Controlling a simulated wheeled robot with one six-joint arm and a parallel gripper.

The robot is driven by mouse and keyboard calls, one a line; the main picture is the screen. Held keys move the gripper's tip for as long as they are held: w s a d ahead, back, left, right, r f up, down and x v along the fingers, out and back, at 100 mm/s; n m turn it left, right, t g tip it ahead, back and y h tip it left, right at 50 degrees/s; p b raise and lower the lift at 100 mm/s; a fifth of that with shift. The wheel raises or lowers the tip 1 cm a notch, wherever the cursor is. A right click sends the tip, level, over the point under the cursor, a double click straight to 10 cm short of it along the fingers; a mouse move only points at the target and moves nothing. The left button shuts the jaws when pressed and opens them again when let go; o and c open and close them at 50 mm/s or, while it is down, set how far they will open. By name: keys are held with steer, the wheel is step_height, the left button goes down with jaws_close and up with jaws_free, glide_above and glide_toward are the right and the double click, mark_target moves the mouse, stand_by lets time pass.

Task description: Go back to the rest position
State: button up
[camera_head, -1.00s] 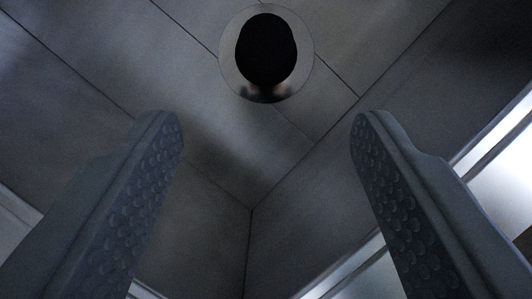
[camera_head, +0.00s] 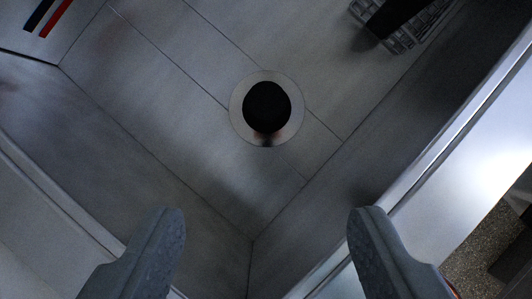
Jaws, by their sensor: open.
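My gripper (camera_head: 267,212) shows at the bottom of the view with its two grey fingers wide apart. It is open, and nothing is between the fingers. Below it lies the inside of a grey sink basin (camera_head: 170,110). A round drain (camera_head: 237,112) with a metal rim and a dark centre is in the basin floor, ahead of the fingertips.
A dark wire rack or basket (camera_head: 408,32) is at the top right. A red, white and dark striped mark (camera_head: 55,18) is at the top left. The bright metal sink edge (camera_head: 465,145) runs along the right. A speckled surface (camera_head: 485,240) lies beyond it.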

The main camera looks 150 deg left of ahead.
steer(key=s+d+r+n+t, duration=0.1)
steer(key=s+r+t, duration=0.3)
steer(key=s, duration=0.6)
steer(key=s+d+r+n+t+y, duration=0.1)
steer(key=s+r+t, duration=0.3)
steer(key=s+r, duration=0.4)
steer(key=s+d+r+n+t+y, duration=0.1)
steer(key=s+r+n+t, duration=0.2)
steer(key=s, duration=1)
step_height(320, 180, up, 3)
steer(key=shift+s+f+t, duration=0.1)
steer(key=shift+s+t, duration=0.1)
steer(key=shift+t, duration=0.9)
